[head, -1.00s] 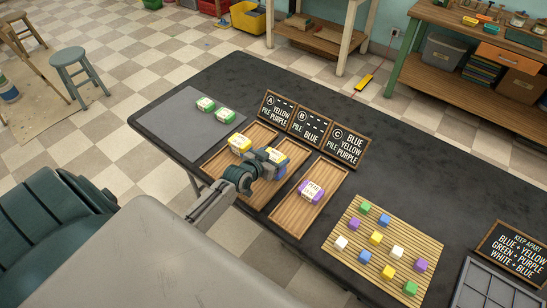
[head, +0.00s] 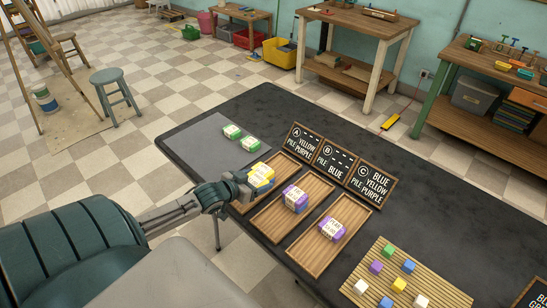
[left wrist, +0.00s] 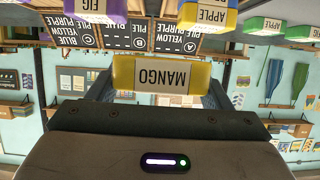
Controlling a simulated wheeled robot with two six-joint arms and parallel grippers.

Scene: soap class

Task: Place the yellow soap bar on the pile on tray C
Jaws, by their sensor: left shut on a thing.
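My left gripper (head: 240,188) is shut on a yellow soap bar labelled MANGO, which spans the fingers in the left wrist view (left wrist: 162,77). In the head view the gripper is at tray A (head: 243,207), where yellow soap (head: 261,169) shows beyond the fingers; the held bar and tray soap overlap there and are hard to separate. Tray C (head: 312,262), the rightmost tray, holds a purple soap bar (head: 331,228) near its middle. The gripper is left of tray C and apart from it. I cannot tell how many bars lie under the purple one. My right gripper is out of view.
Tray B (head: 268,232), between A and C, holds a purple bar (head: 295,197). Chalkboard signs (head: 338,164) stand behind the trays. Two green bars (head: 240,137) lie on a grey mat (head: 196,148). A slatted mat (head: 440,292) with coloured cubes lies at right.

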